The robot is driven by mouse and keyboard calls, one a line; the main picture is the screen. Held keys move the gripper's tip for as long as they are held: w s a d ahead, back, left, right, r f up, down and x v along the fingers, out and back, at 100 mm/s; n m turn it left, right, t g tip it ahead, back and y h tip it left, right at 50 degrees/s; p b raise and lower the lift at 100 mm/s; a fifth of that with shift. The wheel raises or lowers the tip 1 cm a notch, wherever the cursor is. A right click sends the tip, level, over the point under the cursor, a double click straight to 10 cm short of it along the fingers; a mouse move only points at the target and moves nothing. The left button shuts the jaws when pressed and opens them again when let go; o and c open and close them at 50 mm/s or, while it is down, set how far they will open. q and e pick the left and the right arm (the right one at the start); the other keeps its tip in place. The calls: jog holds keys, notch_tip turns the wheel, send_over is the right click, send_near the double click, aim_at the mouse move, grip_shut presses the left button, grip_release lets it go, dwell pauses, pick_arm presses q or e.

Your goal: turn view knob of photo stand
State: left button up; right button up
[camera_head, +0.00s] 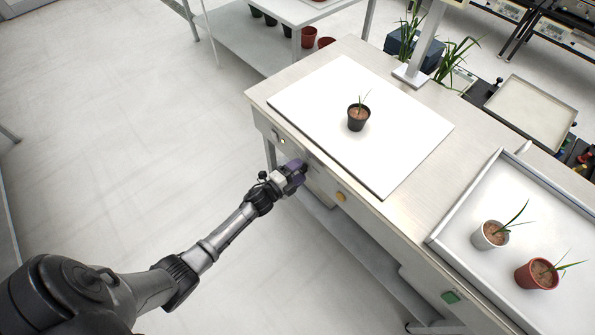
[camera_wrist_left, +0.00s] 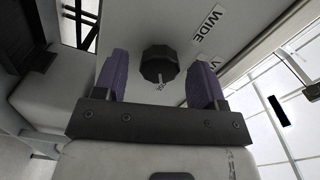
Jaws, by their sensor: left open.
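The view knob (camera_wrist_left: 158,62) is a dark faceted knob on the pale front panel of the photo stand, seen in the left wrist view. In the head view the knob is hidden behind my gripper. My left gripper (camera_head: 293,173) is at the stand's front face. In the left wrist view its two purple fingers (camera_wrist_left: 160,76) are open, one on each side of the knob, with a gap visible on both sides. A "WIDE" label (camera_wrist_left: 208,22) is on the panel beside the knob. My right gripper is in neither view.
A black pot with a small plant (camera_head: 357,118) stands on the white board (camera_head: 400,150). An orange button (camera_head: 340,196) and a green button (camera_head: 450,297) are on the front edge. A tray (camera_head: 437,238) at right holds a white pot (camera_head: 490,236) and a red pot (camera_head: 537,274).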

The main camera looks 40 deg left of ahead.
pick_arm(q)
jog(key=shift+s, duration=0.1)
jog(key=shift+s, duration=0.35)
jog(key=s+a+p, duration=0.1)
jog(key=s+p, duration=0.2)
jog(key=s, duration=0.9)
jog(key=shift+s+a, duration=0.35)
jog(key=shift+s, duration=0.05)
